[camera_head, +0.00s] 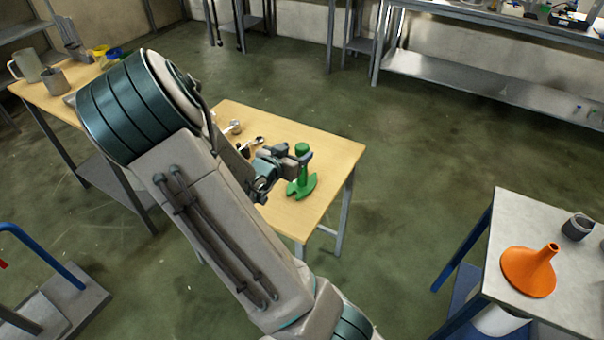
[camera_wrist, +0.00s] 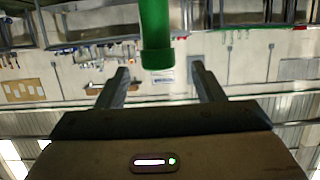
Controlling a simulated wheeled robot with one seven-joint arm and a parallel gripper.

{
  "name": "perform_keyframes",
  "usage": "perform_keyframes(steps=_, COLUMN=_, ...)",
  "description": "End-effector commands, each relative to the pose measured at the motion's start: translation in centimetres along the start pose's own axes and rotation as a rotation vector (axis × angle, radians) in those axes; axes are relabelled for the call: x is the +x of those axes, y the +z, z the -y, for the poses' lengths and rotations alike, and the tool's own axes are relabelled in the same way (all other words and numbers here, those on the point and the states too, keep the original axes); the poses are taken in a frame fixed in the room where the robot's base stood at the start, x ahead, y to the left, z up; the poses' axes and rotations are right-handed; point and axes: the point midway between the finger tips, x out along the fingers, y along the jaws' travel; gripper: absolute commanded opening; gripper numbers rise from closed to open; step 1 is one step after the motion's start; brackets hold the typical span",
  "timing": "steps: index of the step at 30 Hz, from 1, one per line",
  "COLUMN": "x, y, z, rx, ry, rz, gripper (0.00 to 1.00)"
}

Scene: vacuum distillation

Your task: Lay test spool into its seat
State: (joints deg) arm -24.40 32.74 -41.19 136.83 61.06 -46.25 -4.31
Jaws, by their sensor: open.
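A green upright piece (camera_head: 303,172) with a rounded top and a broad, curved base stands on the small wooden table. I cannot tell whether it is the test spool or part of its seat. My gripper (camera_head: 304,155) is open at the upper part of this piece, reaching it from the side. In the wrist view the green post (camera_wrist: 156,35) shows between the lines of the two fingers (camera_wrist: 161,68), with a gap on either side. The fingers hold nothing. My arm hides part of the table, and no separate seat is clearly visible.
Small metallic parts (camera_head: 234,127) lie on the wooden table (camera_head: 335,155) behind my gripper. An orange funnel (camera_head: 530,271) and a dark cup (camera_head: 577,227) stand on a grey table at right. Another wooden table (camera_head: 35,88) with mugs is at left. Floor between tables is clear.

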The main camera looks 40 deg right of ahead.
Motion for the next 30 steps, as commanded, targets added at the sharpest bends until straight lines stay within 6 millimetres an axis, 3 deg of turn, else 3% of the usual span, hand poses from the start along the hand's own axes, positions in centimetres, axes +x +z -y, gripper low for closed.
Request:
perform_keyframes(steps=8, x=2.0, y=0.0, z=-0.1, rx=0.0, ry=0.002, rz=0.0, gripper=0.62)
perform_keyframes(steps=16, x=5.5, y=0.0, z=-0.2, rx=0.0, ry=0.001, rz=0.0, gripper=0.62)
perform_keyframes(steps=26, x=6.2, y=0.1, z=-0.1, rx=0.0, ry=-0.002, rz=0.002, gripper=0.62)
perform_keyframes(steps=30, x=6.2, y=0.1, z=-0.1, rx=0.0, ry=-0.002, rz=0.002, gripper=0.26)
